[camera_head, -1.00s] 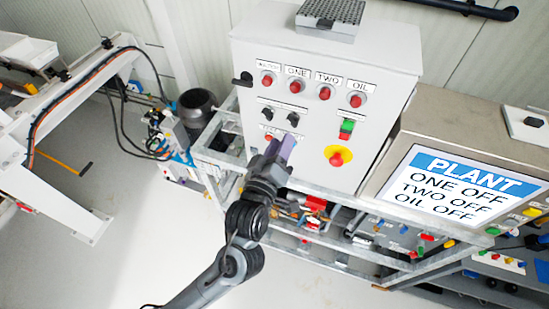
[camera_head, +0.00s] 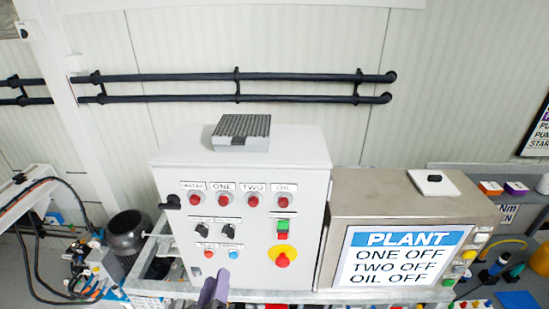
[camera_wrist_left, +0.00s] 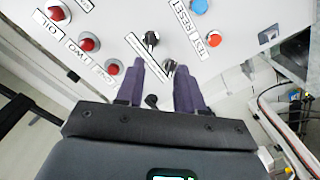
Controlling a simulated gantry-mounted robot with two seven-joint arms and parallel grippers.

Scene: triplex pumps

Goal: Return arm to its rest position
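My left gripper (camera_head: 213,287) shows at the bottom of the head view, in front of the lower part of the white control box (camera_head: 312,165). In the left wrist view my left gripper (camera_wrist_left: 160,70) has its two purple fingers apart, with nothing held between them. A black selector knob (camera_wrist_left: 169,66) shows beyond the gap near the fingertips; I cannot tell how far off it is. Another black knob (camera_wrist_left: 151,39) is just above. My right gripper is in no view.
The box carries red lamps (camera_head: 221,200), a green and red switch (camera_head: 283,228) and a yellow-ringed red stop button (camera_head: 282,256). A screen (camera_head: 400,258) reading ONE OFF, TWO OFF, OIL OFF stands right of it. Black pipes (camera_head: 237,78) run along the wall.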

